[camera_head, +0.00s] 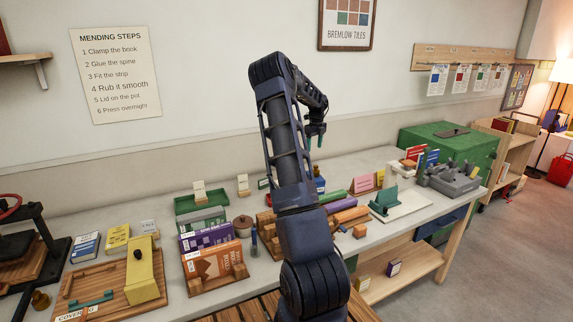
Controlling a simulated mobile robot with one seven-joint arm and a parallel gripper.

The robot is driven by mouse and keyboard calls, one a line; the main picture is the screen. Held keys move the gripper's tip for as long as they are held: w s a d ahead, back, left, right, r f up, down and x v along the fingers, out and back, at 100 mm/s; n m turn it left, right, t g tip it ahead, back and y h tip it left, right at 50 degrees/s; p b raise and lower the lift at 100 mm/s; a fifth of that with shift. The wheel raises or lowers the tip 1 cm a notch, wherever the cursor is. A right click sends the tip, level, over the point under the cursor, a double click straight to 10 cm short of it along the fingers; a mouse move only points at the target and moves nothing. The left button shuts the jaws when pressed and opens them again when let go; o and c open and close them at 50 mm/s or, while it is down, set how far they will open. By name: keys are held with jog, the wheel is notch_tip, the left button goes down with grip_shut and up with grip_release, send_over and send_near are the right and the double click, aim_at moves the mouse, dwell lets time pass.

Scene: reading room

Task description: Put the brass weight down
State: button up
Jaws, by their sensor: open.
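My gripper (315,142) is high above the back of the worktop, right of centre, pointing down. It is open, and I see nothing held in it. It is far from the brass piece. My arm hides part of the worktop's middle.
A dark press (28,245) is at the far left. Books in a wooden rack (219,285), trays and coloured rolls crowd the middle. A green cabinet (440,150) is at the right. Little worktop is bare.

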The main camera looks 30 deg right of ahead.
jog(key=s+a+r+n+t+y, duration=0.1)
jog(key=s+a+r+n, duration=0.55)
jog(key=a, duration=0.25)
jog(key=s+a+r+n, duration=0.5)
jog(key=s+a, duration=0.2)
jog(key=a, duration=0.2)
jog(key=s+a+r+n+t+y, duration=0.1)
jog(key=s+a+r+n, duration=0.5)
jog(key=a, duration=0.3)
jog(key=s+a+f+n+t+h, duration=0.1)
jog(key=s+a+n, duration=0.6)
jog(key=s, duration=0.5)
jog(key=s+a+f+n+t+h, duration=0.1)
jog(key=s+a+n, duration=0.6)
jog(key=s, duration=0.5)
jog(key=shift+s+a+f+n, duration=0.15)
jog(key=shift+a+f+n, duration=0.15)
jog(key=shift+n, duration=0.35)
